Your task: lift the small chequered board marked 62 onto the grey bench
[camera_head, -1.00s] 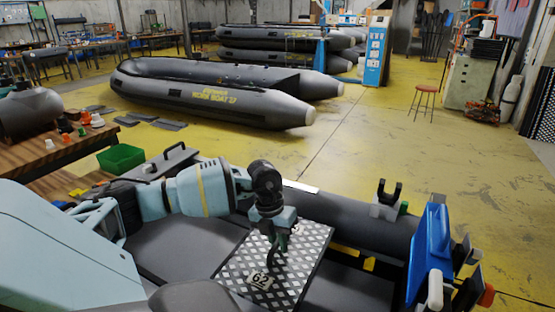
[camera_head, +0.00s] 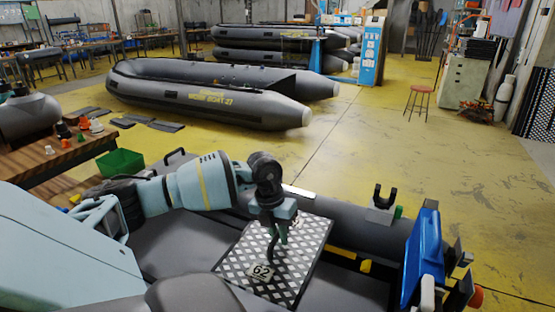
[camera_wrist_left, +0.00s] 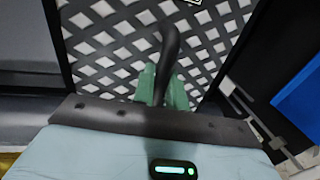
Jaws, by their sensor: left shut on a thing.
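The small chequered board (camera_head: 311,240), black and white with a 62 label near its front left edge, lies inside the grey boat in front of me. My left gripper (camera_head: 275,246) is above it, fingers pointing down, shut on a dark curved handle on the board. In the left wrist view the green fingers (camera_wrist_left: 165,88) close around this black handle (camera_wrist_left: 168,50), with the board (camera_wrist_left: 110,40) behind it. I cannot tell whether the board is raised clear of what is under it. A flat grey surface, possibly the grey bench (camera_head: 185,244), is left of the board. My right gripper is not in view.
A blue upright thing (camera_head: 424,250) with dark and orange parts stands close on the right. A dark forked holder (camera_head: 383,199) sits on the boat's tube. A green bin (camera_head: 120,162) and wooden table (camera_head: 75,150) are at left.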

